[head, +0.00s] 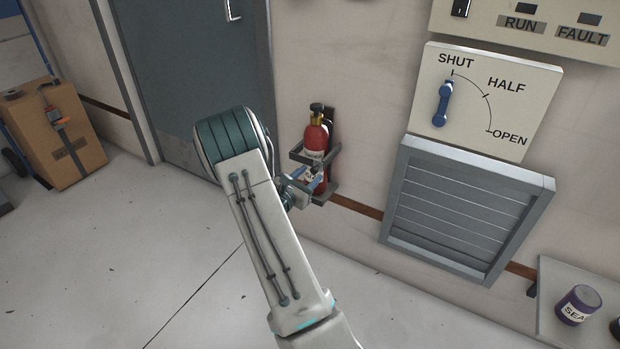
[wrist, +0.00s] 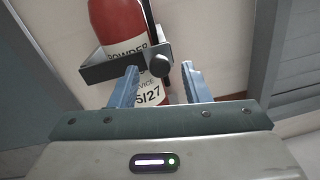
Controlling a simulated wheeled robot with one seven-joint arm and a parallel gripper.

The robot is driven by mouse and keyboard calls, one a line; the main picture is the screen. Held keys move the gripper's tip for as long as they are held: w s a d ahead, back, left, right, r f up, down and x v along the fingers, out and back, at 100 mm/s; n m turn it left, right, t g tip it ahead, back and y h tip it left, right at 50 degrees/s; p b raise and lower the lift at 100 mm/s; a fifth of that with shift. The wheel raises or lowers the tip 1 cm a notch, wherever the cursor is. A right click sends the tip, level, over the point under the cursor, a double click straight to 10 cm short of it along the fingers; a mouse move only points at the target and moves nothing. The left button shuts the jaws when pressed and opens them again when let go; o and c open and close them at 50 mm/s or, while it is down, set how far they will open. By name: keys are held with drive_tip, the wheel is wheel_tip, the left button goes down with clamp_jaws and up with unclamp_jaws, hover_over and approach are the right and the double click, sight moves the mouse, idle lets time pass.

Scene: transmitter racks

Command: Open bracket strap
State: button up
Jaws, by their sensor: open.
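A red fire extinguisher (head: 316,139) hangs upright on the wall in a dark bracket (head: 328,188). The bracket strap (head: 308,152) crosses the front of the extinguisher. My gripper (wrist: 158,85) is open, with one blue finger on each side below the knob. In the head view my gripper (head: 312,182) is at the lower part of the extinguisher, partly hidden by my arm. I cannot tell whether a finger touches anything.
A louvred grey vent (head: 450,210) is on the wall to the right, below a panel with a blue lever (head: 442,103) near SHUT. A grey door (head: 185,75) is left of the extinguisher. A cardboard box (head: 62,135) stands far left. The floor between is open.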

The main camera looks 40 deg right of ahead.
drive_tip(key=shift+w+d, duration=0.2)
drive_tip(key=shift+d, duration=0.4)
clamp_jaws()
drive_tip(key=shift+a, duration=0.15)
